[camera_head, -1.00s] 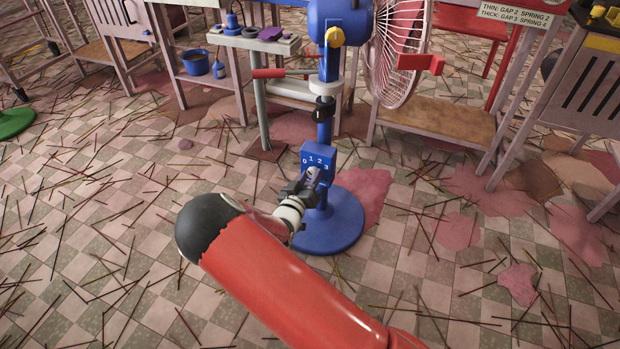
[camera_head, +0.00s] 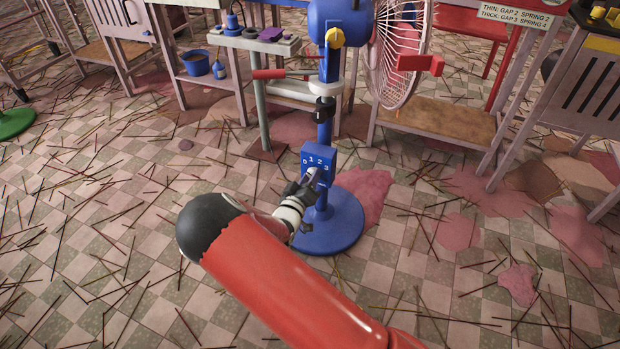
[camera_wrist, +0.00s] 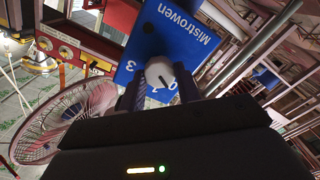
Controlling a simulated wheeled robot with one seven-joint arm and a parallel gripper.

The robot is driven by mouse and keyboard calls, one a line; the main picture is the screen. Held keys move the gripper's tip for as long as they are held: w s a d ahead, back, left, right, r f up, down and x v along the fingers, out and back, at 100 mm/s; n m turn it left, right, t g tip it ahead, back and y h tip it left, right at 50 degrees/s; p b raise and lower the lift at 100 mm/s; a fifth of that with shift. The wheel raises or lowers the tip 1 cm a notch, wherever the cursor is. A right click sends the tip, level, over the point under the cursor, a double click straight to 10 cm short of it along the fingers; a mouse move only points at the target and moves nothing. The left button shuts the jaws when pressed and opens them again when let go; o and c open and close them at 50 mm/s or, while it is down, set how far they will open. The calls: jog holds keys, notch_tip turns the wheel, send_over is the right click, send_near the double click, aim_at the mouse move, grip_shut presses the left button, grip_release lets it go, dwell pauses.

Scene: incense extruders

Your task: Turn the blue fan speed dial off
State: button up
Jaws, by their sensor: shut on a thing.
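The blue pedestal fan has a blue control box (camera_head: 325,157) on its pole, marked 0, 1, 2 and 3. In the head view my gripper (camera_head: 311,180) is at the box's face and mostly hides the dial. In the wrist view the pale round dial (camera_wrist: 159,70) sits on the blue panel (camera_wrist: 178,32), which reads "Mistrowen" upside down. My gripper (camera_wrist: 160,88) is shut on the dial, with a finger on either side. A dark pointer line shows on the dial; I cannot tell exactly which number it meets.
The fan's round blue base (camera_head: 335,226) stands on the tiled floor, with thin sticks scattered around. The fan's cage (camera_head: 397,50) is above right. A bench with a red-handled press (camera_head: 270,73) stands behind, and a wooden-shelved table (camera_head: 430,122) is at right.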

jog(key=o, duration=1)
jog(key=shift+s, duration=0.1)
jog(key=v, duration=0.7)
jog(key=shift+s+a, duration=0.15)
jog(key=shift+s, duration=0.15)
